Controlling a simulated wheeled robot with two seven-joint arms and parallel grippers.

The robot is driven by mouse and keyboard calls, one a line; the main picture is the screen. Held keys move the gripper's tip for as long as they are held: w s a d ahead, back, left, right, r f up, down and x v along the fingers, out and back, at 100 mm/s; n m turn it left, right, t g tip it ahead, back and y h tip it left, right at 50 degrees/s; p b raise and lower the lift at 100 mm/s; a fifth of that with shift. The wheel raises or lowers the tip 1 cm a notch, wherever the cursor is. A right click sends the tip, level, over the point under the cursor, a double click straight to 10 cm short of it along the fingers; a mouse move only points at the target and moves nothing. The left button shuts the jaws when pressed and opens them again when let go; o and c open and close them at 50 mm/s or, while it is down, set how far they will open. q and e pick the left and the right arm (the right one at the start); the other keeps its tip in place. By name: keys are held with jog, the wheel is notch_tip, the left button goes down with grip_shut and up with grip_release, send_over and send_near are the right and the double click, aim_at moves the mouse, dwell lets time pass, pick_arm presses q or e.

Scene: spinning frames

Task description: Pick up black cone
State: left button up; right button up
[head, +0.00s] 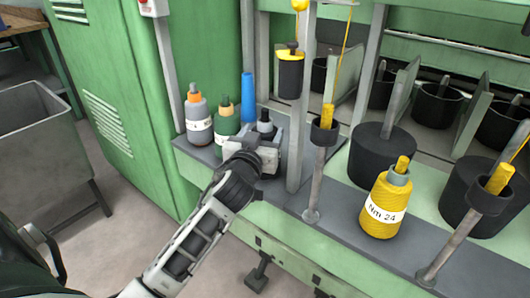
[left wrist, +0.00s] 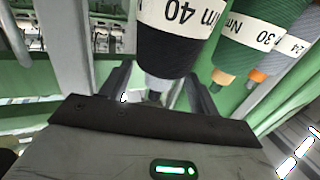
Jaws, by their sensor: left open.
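The black cone (left wrist: 172,45) carries a white label reading "m 40" and appears upside down in the left wrist view. Its pale narrow tip lies between my two spread fingers. The cone stands on the grey ledge of the green machine. My left gripper is open around the tip in the left wrist view (left wrist: 158,88); I cannot tell whether a finger touches it. My right gripper is not in view.
A green cone (head: 227,128) and a grey cone (head: 199,122) stand close left of it; a blue tube (head: 247,97) rises behind. A grey post (head: 299,130) stands close on the right. Further right are a yellow cone (head: 382,208) and black cans (head: 372,160). A metal bin (head: 40,125) is far left.

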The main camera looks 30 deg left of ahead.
pick_arm(q)
jog(key=shift+x, duration=1.6)
grip_shut()
jog(key=shift+r, duration=0.15)
jog(key=shift+r, duration=0.1)
